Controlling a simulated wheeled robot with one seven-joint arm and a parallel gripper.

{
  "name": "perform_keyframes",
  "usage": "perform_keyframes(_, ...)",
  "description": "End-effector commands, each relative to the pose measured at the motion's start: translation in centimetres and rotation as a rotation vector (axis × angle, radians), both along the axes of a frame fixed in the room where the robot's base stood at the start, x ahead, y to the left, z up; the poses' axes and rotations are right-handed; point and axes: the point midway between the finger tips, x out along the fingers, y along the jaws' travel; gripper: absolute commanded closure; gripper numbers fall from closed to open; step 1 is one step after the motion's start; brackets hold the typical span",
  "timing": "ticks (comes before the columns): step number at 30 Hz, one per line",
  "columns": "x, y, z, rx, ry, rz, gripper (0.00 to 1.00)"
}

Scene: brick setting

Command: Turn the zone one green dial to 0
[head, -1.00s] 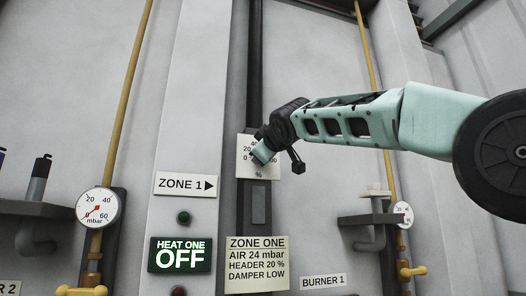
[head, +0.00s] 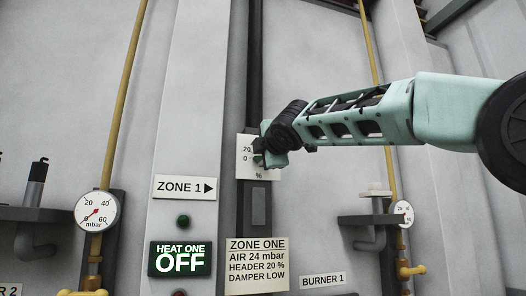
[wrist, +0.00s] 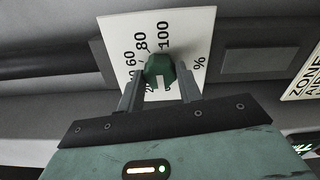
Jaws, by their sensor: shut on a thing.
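The green dial (wrist: 158,70) shows in the wrist view between the two fingertips of my gripper (wrist: 159,82), which is shut on it. A pale mark on the dial faces the gripper side. The white scale plate (wrist: 188,30) reads 60, 80 and 100 clearly; lower numbers are partly hidden by a finger and the dial. In the head view, my gripper (head: 262,158) covers most of the scale plate (head: 246,174); 20 and 0 show at its left edge. The dial is hidden there, so I cannot tell its exact reading.
Below the plate are a grey box (head: 259,207) and the ZONE ONE card (head: 257,265). To the left are the ZONE 1 sign (head: 185,187), a green lamp (head: 184,222) and the HEAT ONE OFF display (head: 180,259). A shelf bracket (head: 372,220) and yellow pipe stand at right.

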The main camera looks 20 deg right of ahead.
Motion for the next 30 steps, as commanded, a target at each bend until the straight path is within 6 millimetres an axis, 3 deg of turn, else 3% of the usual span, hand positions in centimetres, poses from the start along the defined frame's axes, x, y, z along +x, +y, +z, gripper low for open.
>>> perform_keyframes(9, 0.00, 0.08, -0.06, -0.107, 0.001, 0.002, 0.88)
perform_keyframes(24, 0.02, 0.09, -0.17, -0.126, 0.002, 0.001, 0.88)
perform_keyframes(25, 0.02, 0.09, -0.17, -0.126, 0.002, 0.001, 0.62)
perform_keyframes(27, 0.03, 0.09, -0.17, -0.126, 0.002, 0.001, 0.43)
perform_keyframes(30, 0.02, 0.06, -0.13, -0.125, 0.002, 0.001, 0.43)
